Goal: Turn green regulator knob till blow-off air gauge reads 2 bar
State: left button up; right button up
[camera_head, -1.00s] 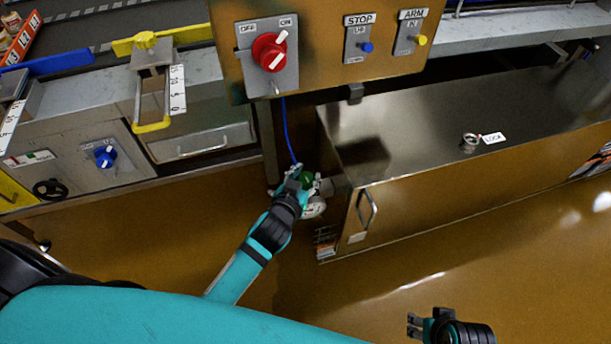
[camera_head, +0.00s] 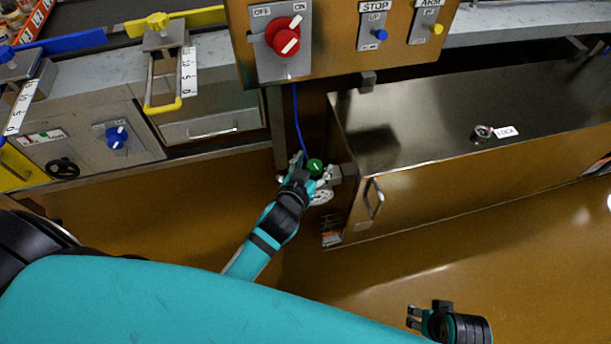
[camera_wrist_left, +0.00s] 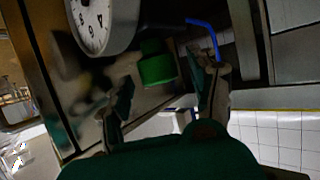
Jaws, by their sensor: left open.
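The green regulator knob (camera_head: 315,167) sits on a small fitting below the blue hose, with a pale mark on its top. The round white gauge (camera_head: 322,195) is just below it, partly behind my left gripper. My left gripper (camera_head: 308,172) is open at the knob. In the left wrist view the green knob (camera_wrist_left: 157,66) lies just beyond and between the spread fingertips (camera_wrist_left: 165,90), with no clear contact. The gauge face (camera_wrist_left: 96,22) is cut off at the top there, and I cannot read its needle. My right gripper (camera_head: 415,317) is open and empty at lower right.
A steel cabinet (camera_head: 440,130) with a handle stands right of the regulator. A panel (camera_head: 345,55) with a red switch (camera_head: 284,38) hangs above. A grey machine front with a blue knob (camera_head: 116,138) is at left. The brown floor in front is clear.

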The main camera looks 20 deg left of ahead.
pick_arm(q)
jog(key=v, duration=1)
jog(key=shift+s+r, duration=0.25)
jog(key=shift+s, duration=0.1)
jog(key=s+a+f+m+g+p, duration=0.1)
jog(key=s+a+f+g+p, duration=0.2)
jog(key=s+f+g, duration=0.55)
jog(key=s+a+f+m+g+p, duration=0.1)
jog(key=s+a+f+g+p, duration=0.15)
jog(key=s+f, duration=0.65)
pick_arm(e)
jog(key=s+f+g+p, duration=0.1)
jog(key=s+f+p, duration=0.6)
jog(key=f, duration=0.2)
pick_arm(q)
jog(key=s+a+f+g+p, duration=0.1)
jog(key=s+a+f+p, duration=0.2)
jog(key=s+f+p, duration=0.4)
jog(key=s+f, duration=0.2)
jog(key=s, duration=0.6)
jog(key=shift+f+g, duration=0.25)
jog(key=shift+g, duration=0.05)
pick_arm(e)
jog(key=s+d+f+g, duration=0.1)
jog(key=s+d+f, duration=0.1)
jog(key=s, duration=1.1)
jog(key=shift+d+f, duration=0.2)
jog(key=shift+d, duration=0.45)
